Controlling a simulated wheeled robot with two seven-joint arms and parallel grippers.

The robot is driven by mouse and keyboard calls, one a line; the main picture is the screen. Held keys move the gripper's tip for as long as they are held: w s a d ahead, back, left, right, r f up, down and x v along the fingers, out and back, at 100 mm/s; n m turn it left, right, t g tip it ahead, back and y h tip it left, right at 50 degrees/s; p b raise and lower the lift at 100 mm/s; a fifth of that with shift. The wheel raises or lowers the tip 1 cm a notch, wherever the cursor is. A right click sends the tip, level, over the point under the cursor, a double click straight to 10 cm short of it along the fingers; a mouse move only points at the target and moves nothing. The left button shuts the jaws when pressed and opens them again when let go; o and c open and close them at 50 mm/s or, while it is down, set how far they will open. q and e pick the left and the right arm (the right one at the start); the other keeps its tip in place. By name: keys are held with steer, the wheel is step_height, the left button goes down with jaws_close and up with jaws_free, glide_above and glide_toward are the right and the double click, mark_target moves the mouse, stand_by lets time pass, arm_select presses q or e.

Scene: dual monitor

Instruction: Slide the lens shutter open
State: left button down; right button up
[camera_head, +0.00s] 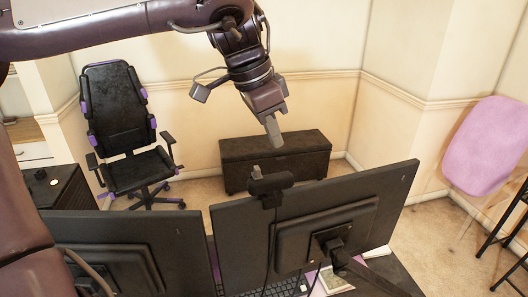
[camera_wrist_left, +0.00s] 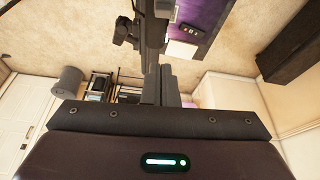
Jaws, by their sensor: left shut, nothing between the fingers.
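A black webcam (camera_head: 271,184) sits on the top edge of the right monitor (camera_head: 345,205), seen from behind in the head view. A small grey piece (camera_head: 257,171) stands up at its left end; I cannot tell whether this is the shutter. The lens side faces away and is hidden. My left gripper (camera_head: 274,134) is shut and empty, above the webcam and apart from it in the picture, fingers pointing down. In the left wrist view its fingers (camera_wrist_left: 168,86) are together, with a dark shape beyond that looks like the webcam (camera_wrist_left: 126,38). My right gripper is not in view.
A second monitor (camera_head: 120,250) stands at the left, close beside the right one. A keyboard (camera_head: 283,288) lies below on the desk. An office chair (camera_head: 120,125) and a dark chest (camera_head: 275,160) stand beyond, near the walls. The air around the left gripper is clear.

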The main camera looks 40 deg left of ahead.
mark_target(256, 178)
arm_select(q)
steer(key=p+x, duration=0.2)
steer(key=x, duration=0.3)
steer(key=shift+w+d, duration=0.1)
steer(key=shift+d, duration=0.05)
steer(key=s+a+p, duration=0.2)
steer(key=shift+s+f, duration=0.1)
steer(key=shift+s, duration=0.25)
steer(key=shift+s+a+f+p, duration=0.1)
steer(key=shift+s+a+p, duration=0.15)
steer(key=shift+s+p, duration=0.1)
steer(key=shift+w+d+f, duration=0.1)
steer(key=shift+w, duration=0.05)
